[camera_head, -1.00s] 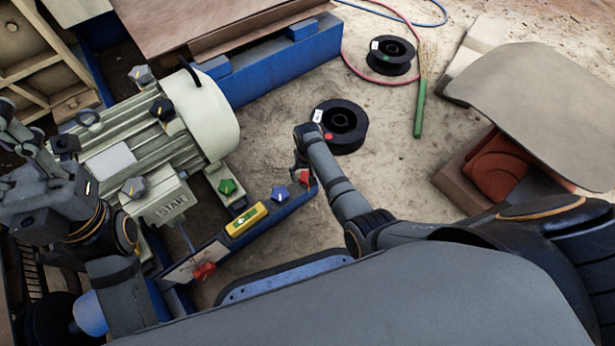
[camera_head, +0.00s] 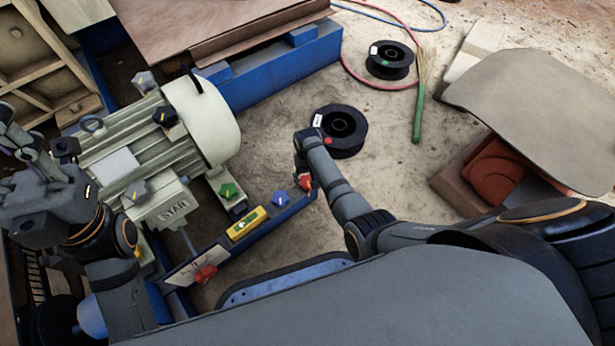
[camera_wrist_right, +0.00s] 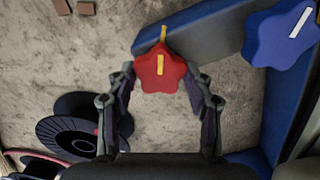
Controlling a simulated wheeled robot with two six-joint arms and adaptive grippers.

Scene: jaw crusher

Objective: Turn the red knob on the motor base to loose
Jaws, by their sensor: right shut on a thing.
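The red knob (camera_head: 306,184) is star-shaped and sits at the right end of the blue motor base (camera_head: 262,218). In the right wrist view the red knob (camera_wrist_right: 160,72) shows a yellow mark pointing up the picture, in line with a yellow mark on the base behind it. My right gripper (camera_head: 302,170) is at this knob; in the wrist view its two fingers (camera_wrist_right: 160,88) stand on either side of it, shut on its lower part. My left gripper (camera_head: 28,140) is at the left by the motor, away from the knob; its jaw state is unclear.
A blue knob (camera_head: 281,198), a yellow block (camera_head: 246,224) and a green knob (camera_head: 229,190) are near the red one. Another red knob (camera_head: 205,273) is at the base's lower left. A grey motor (camera_head: 140,150) stands left. Black spools (camera_head: 345,146) lie on the floor.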

